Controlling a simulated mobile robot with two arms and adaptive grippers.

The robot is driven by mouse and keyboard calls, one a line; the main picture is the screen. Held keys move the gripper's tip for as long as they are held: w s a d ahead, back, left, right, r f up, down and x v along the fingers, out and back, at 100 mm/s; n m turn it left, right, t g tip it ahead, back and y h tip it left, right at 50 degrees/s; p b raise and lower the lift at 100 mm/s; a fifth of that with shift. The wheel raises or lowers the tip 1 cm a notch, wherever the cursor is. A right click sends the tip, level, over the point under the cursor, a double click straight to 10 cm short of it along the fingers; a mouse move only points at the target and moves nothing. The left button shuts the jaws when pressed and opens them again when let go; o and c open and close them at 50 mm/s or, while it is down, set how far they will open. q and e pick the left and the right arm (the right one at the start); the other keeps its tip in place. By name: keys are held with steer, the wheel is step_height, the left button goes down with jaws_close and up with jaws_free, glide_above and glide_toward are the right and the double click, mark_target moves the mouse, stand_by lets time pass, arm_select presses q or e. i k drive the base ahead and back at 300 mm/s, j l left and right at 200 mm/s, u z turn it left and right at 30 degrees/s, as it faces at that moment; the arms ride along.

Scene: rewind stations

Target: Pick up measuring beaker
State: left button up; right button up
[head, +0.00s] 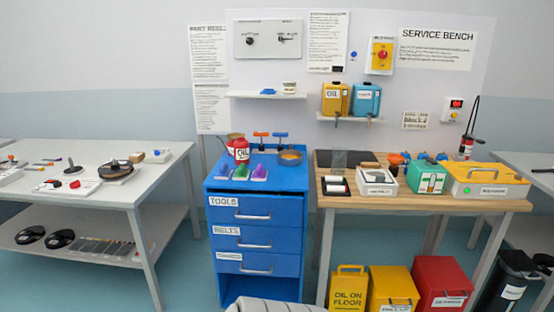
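Neither of my grippers is in view.
A white tray (377,181), a green box (426,177) and a yellow case (483,180) crowd the bench. Colored bins (441,282) stand below.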

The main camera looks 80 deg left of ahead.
mark_target(338, 159)
steer(key=u, duration=2.3)
steer(key=i+l, duration=0.15)
steer(key=i, duration=0.25)
steer(key=i+l+u, duration=0.15)
steer(key=i, duration=0.25)
